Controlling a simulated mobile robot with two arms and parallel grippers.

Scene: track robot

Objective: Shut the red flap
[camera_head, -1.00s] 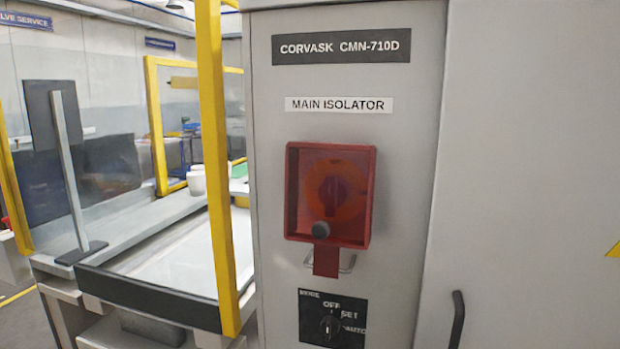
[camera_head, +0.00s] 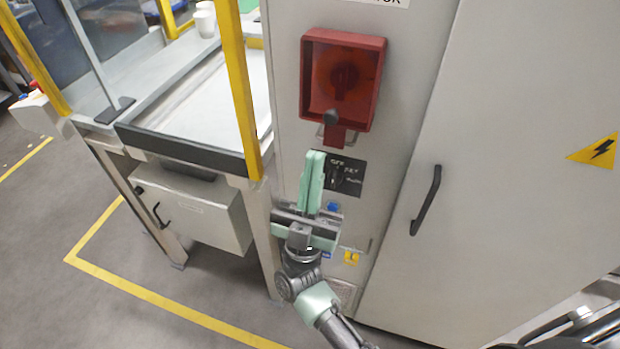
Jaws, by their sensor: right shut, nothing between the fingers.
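The red flap (camera_head: 343,82) is a see-through red cover with a thick red rim on the grey cabinet front. A round rotary switch shows through it, with a dark knob (camera_head: 331,117) low on its front. A red tab (camera_head: 335,136) hangs from its lower edge beside a metal loop. I cannot tell whether the flap sits flush or slightly ajar. My right gripper (camera_head: 315,156) is shut and empty, with pale green fingers pointing up. In the picture its tips are just below and left of the tab, apart from it. My left gripper is not in view.
A black selector plate (camera_head: 340,173) is partly behind my right fingers. A blue button (camera_head: 334,207) and yellow part (camera_head: 352,257) are lower. The cabinet door has a black handle (camera_head: 426,200). A yellow post (camera_head: 240,90) stands left of the panel.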

